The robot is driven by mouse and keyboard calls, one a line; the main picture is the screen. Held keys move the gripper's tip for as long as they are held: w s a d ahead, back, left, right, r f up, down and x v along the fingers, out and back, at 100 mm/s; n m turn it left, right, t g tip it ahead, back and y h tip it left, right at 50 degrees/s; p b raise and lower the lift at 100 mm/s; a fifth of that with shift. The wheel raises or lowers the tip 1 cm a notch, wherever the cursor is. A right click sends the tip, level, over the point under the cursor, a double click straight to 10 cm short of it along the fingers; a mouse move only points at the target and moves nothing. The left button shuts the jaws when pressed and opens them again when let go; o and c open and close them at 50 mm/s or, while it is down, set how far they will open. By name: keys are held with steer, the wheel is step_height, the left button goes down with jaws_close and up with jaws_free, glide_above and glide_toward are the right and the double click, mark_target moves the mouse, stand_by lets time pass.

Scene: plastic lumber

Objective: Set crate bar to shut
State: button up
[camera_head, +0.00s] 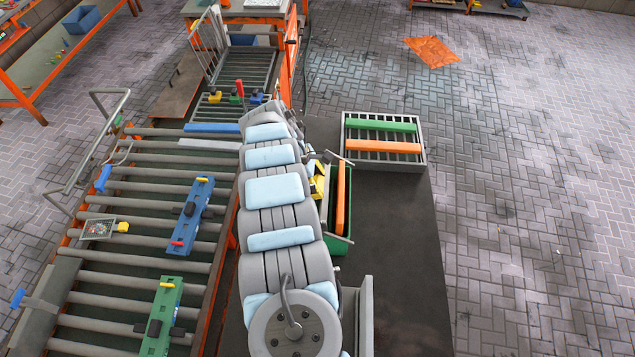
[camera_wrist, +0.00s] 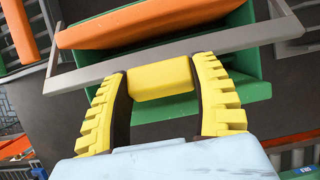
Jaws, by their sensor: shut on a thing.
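The green crate (camera_head: 338,245) stands on the dark table, partly hidden behind my arm. An orange plank (camera_head: 340,200) lies in it, and it also shows in the wrist view (camera_wrist: 150,22). The crate bar (camera_wrist: 240,38) is a grey bar with a yellow grip (camera_wrist: 160,80). In the wrist view it spans across the green crate (camera_wrist: 255,91). My gripper (camera_wrist: 163,72) has yellow ribbed fingers, one on each side of the yellow grip, and is shut on it. In the head view my gripper (camera_head: 317,186) is at the crate's left side, mostly hidden by my arm.
A grey slatted tray (camera_head: 425,160) with a green and an orange plank stands behind the crate. A roller conveyor (camera_head: 140,255) with blue and green blocks runs along the left. The table (camera_head: 405,250) is bare right of the crate.

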steer(key=shift+d+r, duration=0.1)
steer(key=shift+d+r, duration=0.45)
steer(key=shift+r, duration=0.1)
steer(key=o, duration=1.3)
